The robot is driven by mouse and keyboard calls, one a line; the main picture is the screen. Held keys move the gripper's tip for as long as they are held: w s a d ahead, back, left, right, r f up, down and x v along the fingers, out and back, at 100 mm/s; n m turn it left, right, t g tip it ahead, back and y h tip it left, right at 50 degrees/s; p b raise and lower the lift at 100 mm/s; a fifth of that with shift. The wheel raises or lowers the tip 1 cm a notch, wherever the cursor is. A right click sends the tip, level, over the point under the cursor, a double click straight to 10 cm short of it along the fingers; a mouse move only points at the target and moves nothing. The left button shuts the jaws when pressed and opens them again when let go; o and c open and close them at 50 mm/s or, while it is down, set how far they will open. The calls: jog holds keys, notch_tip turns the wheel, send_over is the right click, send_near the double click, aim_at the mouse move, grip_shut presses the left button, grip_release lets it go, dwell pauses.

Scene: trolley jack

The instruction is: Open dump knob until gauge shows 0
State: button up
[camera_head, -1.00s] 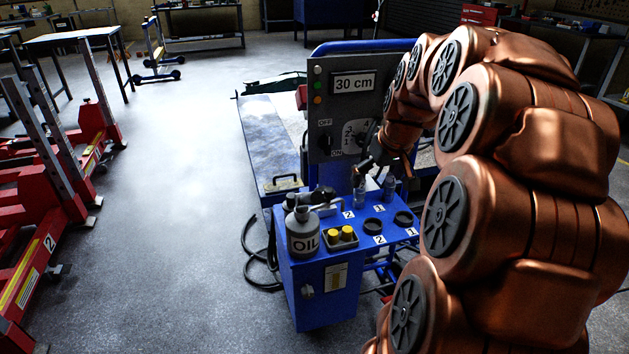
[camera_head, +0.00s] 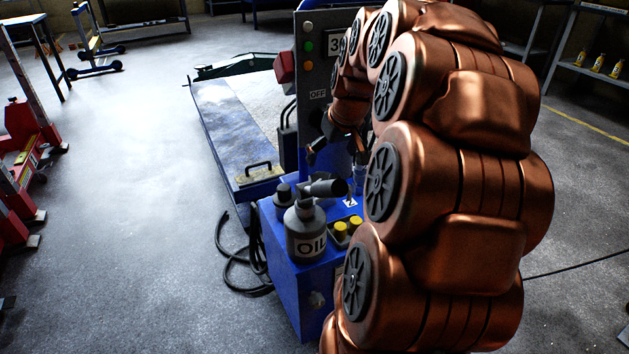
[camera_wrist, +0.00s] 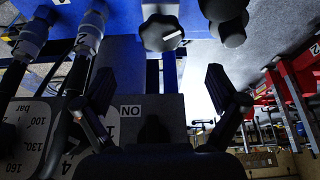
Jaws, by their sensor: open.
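A dark star-shaped knob (camera_wrist: 160,32) with a white mark shows at the top middle of the wrist view. It sits on the blue cabinet, ahead of my gripper and apart from it. I cannot tell for sure that it is the dump knob. My gripper (camera_wrist: 161,88) is open and empty, its fingers spread wide. In the head view my gripper (camera_head: 335,150) is in front of the control panel (camera_head: 312,75). A gauge (camera_wrist: 25,138) marked in bar is partly in view at lower left of the wrist view; its needle cannot be made out.
Two clear-bodied fittings (camera_wrist: 88,32) stand left of the knob, and dark round-ended parts (camera_wrist: 228,20) stand right. An oil can (camera_head: 305,235) and yellow caps (camera_head: 341,230) are on the blue cabinet (camera_head: 280,265). My arm hides the cabinet's right side and most of the display.

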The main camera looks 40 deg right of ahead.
aim_at(322, 178)
jog(key=shift+b+x, duration=0.35)
jog(key=shift+x, duration=0.55)
jog(key=b+x, duration=0.1)
jog(key=x, duration=0.6)
jog(key=shift+w+f+b, duration=0.1)
jog(key=shift+w+b, duration=0.1)
jog(key=shift+b, duration=0.1)
jog(key=c, duration=1.1)
